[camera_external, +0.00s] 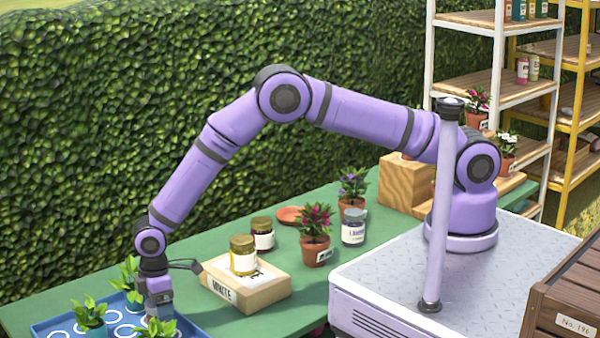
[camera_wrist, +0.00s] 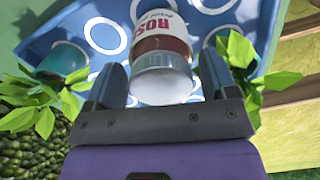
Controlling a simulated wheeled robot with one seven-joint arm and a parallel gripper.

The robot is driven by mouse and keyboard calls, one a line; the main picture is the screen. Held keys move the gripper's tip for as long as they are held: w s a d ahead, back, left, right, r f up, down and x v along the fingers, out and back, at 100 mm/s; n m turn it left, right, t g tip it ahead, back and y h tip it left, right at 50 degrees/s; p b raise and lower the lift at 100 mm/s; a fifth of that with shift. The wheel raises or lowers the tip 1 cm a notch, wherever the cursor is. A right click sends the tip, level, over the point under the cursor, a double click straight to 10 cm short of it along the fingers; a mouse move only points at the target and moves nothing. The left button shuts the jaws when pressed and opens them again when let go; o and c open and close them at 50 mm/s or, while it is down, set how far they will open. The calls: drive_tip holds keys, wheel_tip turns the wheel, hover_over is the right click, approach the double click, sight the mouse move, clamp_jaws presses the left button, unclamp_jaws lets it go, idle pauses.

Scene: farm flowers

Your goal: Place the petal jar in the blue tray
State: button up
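The petal jar (camera_wrist: 162,50), with red contents, a white label reading "ROS" and a pale lid, is between the fingers of my gripper (camera_wrist: 163,75) in the wrist view. Narrow gaps show beside it, so the fingers look open around it. The blue tray (camera_wrist: 268,20), with white rings, lies under and beyond the jar. In the external view my gripper (camera_external: 158,312) points down over the blue tray (camera_external: 45,328) at the lower left. The jar cannot be made out there. Whether its base touches the tray is hidden.
Potted green plants (camera_external: 90,312) stand in the tray close around my gripper. A wooden block (camera_external: 245,288) with a yellow jar (camera_external: 243,255), a dark jar (camera_external: 262,233) and flower pots (camera_external: 316,245) stand to the right on the green table (camera_external: 200,322). A hedge rises behind.

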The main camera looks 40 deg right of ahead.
drive_tip(key=shift+o, duration=0.6)
wheel_tip(320, 180, up, 12)
drive_tip(key=shift+r, duration=0.15)
